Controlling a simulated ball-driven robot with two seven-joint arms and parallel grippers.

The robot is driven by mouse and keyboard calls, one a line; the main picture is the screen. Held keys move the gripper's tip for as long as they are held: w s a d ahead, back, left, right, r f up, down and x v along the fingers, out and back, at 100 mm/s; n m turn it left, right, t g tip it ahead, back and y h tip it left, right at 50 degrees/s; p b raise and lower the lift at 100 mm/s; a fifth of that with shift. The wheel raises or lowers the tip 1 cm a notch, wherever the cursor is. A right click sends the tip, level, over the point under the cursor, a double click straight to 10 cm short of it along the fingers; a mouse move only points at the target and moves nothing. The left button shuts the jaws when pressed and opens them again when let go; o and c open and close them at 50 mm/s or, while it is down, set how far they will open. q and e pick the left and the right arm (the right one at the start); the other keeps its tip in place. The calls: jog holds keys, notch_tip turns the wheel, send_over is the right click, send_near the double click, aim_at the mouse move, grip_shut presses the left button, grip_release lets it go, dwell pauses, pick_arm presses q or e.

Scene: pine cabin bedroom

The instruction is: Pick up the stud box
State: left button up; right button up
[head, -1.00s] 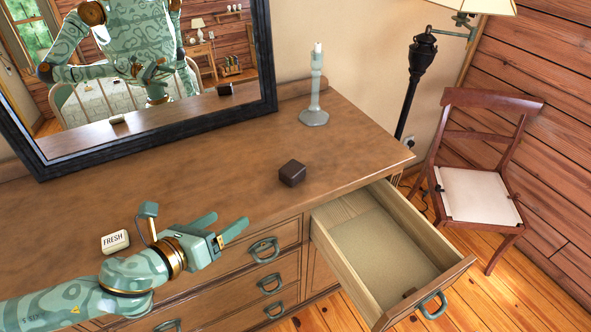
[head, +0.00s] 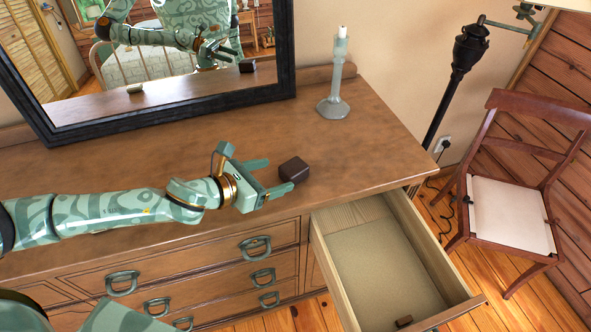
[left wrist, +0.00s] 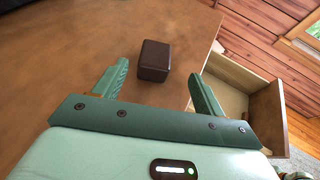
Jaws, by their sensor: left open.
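The stud box, a small dark brown box (head: 294,169), sits on the wooden dresser top (head: 390,150) near its front edge. In the left wrist view the box (left wrist: 155,60) lies ahead, between the lines of the two fingers and just beyond their tips. My left gripper (head: 278,175) is open and empty, low over the dresser top, immediately left of the box. In the left wrist view its fingers (left wrist: 160,78) are spread apart. The head view does not settle whether a finger touches the box.
An open, lined drawer (head: 385,265) juts out at the front right, with a small brown item inside its front. A candlestick (head: 334,85) stands behind the box. A framed mirror (head: 285,60) backs the dresser. A chair (head: 510,215) and lamp (head: 462,70) stand right.

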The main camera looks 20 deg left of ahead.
aim_at(290, 169)
pick_arm(q)
jog(key=x, duration=0.5)
jog(key=b+x, duration=0.1)
jog(key=x, duration=0.3)
jog(key=shift+w+a+f+b, duration=0.1)
jog(key=shift+w+a+b, duration=0.15)
jog(key=shift+b, duration=0.15)
jog(key=shift+s, duration=0.1)
jog(key=shift+c, duration=0.6)
jog(key=c, duration=1)
jog(key=shift+c, duration=0.2)
